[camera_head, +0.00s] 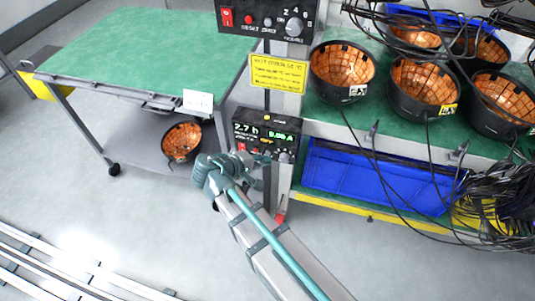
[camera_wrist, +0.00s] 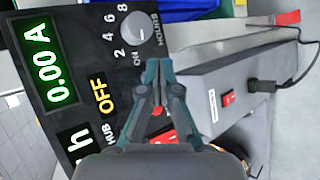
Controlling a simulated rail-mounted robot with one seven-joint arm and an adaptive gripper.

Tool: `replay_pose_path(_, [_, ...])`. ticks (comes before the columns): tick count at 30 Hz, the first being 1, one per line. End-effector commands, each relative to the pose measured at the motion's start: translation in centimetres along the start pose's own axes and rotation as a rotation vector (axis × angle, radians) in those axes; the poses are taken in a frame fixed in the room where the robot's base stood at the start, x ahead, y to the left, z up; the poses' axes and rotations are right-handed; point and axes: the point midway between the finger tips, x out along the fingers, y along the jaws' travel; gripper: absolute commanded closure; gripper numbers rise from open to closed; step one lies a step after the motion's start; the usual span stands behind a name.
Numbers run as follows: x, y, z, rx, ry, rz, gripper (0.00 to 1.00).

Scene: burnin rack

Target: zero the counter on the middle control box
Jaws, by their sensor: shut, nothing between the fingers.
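The middle control box (camera_head: 264,121) is black, mounted on the post below the yellow sign, with "2.7 h" and what reads as "0.00 A" on its displays. In the wrist view the box face (camera_wrist: 28,32) shows turned sideways, with "0.00 A", an amber "OFF" and a grey hours knob (camera_wrist: 138,28). My gripper (camera_wrist: 160,68) is shut and empty in front of the lower controls; it also shows in the head view (camera_head: 258,160). A red button (camera_wrist: 157,110) and a red switch (camera_wrist: 165,137) show partly behind the fingers. I cannot tell whether the fingertips touch the box.
Another control box (camera_head: 262,14) with a knob hangs above the yellow sign (camera_head: 278,74). Copper-lined black bowls (camera_head: 342,65) with cables stand on the right bench. A blue bin (camera_head: 375,180) sits beneath. A green-topped cart (camera_head: 140,50) stands left; open floor lies in front.

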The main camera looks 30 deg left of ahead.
Motion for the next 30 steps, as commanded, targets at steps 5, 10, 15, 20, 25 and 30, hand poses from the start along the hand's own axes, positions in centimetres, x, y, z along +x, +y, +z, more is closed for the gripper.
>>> replay_pose_path(5, [0.00,0.00,0.00,0.000,0.000,0.000,1.00])
replay_pose_path(10, [0.03,0.03,-0.02,0.000,0.000,0.000,1.00])
replay_pose_path(15, [0.32,0.29,-0.26,0.000,-0.001,0.000,1.00])
replay_pose_path(20, [0.62,0.48,-0.46,0.000,-0.001,0.000,1.00])
replay_pose_path(25, [0.64,0.46,-0.46,0.000,0.000,0.000,1.00])
replay_pose_path(30, [0.65,0.47,-0.47,0.000,0.000,0.000,1.00])
